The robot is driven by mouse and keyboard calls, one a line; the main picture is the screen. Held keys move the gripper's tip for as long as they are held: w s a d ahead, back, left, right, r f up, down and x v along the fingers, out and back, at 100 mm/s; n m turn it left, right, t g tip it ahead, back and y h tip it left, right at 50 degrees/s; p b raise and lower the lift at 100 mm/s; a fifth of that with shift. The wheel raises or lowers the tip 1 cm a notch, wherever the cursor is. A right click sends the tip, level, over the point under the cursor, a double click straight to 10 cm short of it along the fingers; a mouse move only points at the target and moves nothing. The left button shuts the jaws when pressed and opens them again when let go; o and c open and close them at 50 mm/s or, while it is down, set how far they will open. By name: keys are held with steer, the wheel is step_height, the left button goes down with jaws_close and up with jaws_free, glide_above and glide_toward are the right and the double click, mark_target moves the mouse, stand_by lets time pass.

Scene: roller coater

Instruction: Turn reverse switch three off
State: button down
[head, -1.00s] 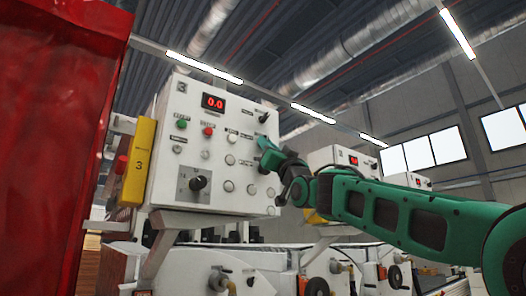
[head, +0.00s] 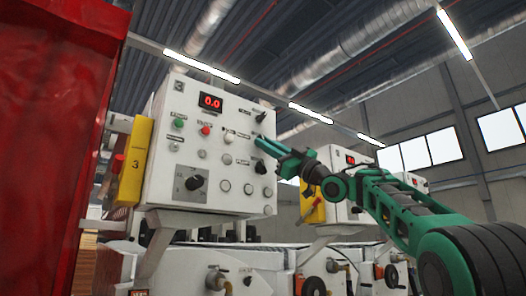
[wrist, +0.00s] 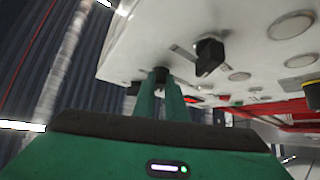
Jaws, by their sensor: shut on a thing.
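The white control panel marked 3 (head: 160,196) stands left of centre in the head view. My gripper (head: 257,141) reaches it from the right, at the upper right part of its face. In the wrist view my gripper (wrist: 160,76) has its two green fingers close together on a small black switch knob (wrist: 160,73), which they partly hide. A second black switch (wrist: 208,56) sits to its right, clear of the fingers; in the head view a black switch (head: 261,117) shows above my fingertips. The switch labels are too small to read.
A red surface (head: 65,140) fills the far left. More panels stand behind my arm.

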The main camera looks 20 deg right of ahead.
stand_by(0.4)
steer(key=c, duration=1.8)
jaws_free()
steer(key=v, duration=1)
steer(key=shift+d+f, duration=0.15)
steer(key=shift+d, duration=0.15)
steer(key=shift+s, duration=0.15)
